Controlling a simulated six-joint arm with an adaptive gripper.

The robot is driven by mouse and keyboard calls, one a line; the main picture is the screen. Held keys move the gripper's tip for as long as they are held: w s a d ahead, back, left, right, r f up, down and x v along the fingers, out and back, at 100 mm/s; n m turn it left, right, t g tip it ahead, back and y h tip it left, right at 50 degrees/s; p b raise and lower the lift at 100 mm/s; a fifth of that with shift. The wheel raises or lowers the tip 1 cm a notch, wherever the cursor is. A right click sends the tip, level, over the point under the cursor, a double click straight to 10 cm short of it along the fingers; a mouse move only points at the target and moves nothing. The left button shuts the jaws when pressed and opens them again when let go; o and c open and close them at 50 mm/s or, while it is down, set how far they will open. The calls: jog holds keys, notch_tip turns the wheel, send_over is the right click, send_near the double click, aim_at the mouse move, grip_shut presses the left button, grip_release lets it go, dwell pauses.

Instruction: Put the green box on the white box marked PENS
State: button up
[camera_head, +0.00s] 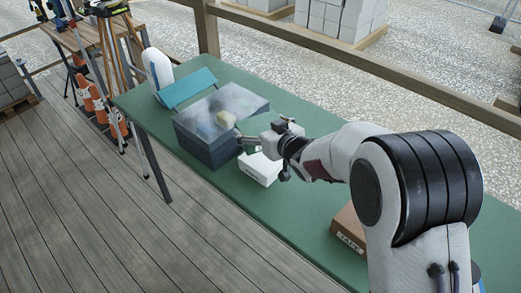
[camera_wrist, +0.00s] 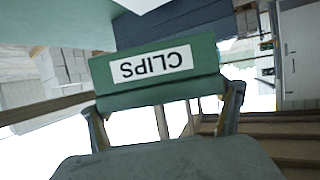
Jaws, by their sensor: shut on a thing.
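A green box (camera_wrist: 155,75) with a white label reading CLIPS, upside down in the wrist view, sits between the two fingers of my gripper (camera_wrist: 164,100). My gripper is shut on it. In the head view my gripper (camera_head: 244,140) is at the near right side of a dark grey case, just above and behind a white box.
The dark grey case (camera_head: 208,150) has a clear, hazy top with a pale yellowish thing beneath. A teal panel (camera_head: 187,88) and a white rounded object (camera_head: 158,68) are behind it. A brown box marked TAPE (camera_head: 348,238) stands near my arm.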

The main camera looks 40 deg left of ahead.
jog(key=shift+f, duration=2.15)
jog(key=shift+f, duration=1.85)
jog(key=shift+f, duration=0.15)
jog(key=o, duration=1.2)
jog(key=shift+c, duration=0.2)
jog(key=shift+d, duration=0.1)
jog(key=shift+s+d+r, duration=0.2)
jog(key=shift+d+r, duration=0.15)
jog(key=shift+d, duration=0.05)
jog(key=v, duration=1.1)
